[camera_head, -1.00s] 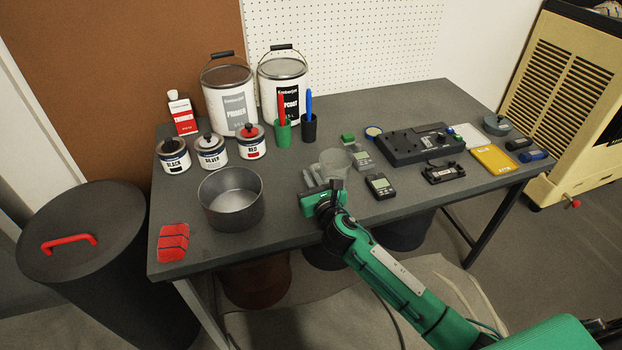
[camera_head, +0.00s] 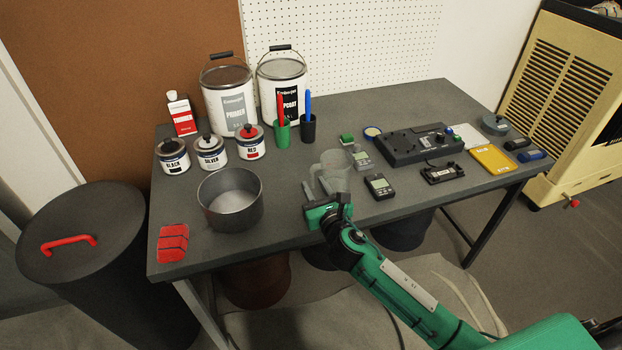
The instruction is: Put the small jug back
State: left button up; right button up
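The small jug (camera_head: 336,168) is a clear, greyish see-through vessel near the middle front of the table (camera_head: 285,220), and it looks upright. My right gripper (camera_head: 318,187) is at the table's front edge, with its grey fingers reaching to the jug's left side, by its handle. The fingers look apart, but I cannot tell whether they touch the jug. The jug's lower part is partly hidden by the gripper. My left gripper is not in view.
A grey pot (camera_head: 231,200) stands left of the jug. Small meters (camera_head: 379,186) and a black device (camera_head: 415,145) lie to the right. Cups with a red and a blue handle (camera_head: 309,128) stand behind. Paint tins (camera_head: 211,151) stand at the back left.

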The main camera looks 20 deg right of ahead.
jog(key=s, duration=0.7)
jog(key=shift+d, duration=0.2)
jog(key=shift+s, duration=0.5)
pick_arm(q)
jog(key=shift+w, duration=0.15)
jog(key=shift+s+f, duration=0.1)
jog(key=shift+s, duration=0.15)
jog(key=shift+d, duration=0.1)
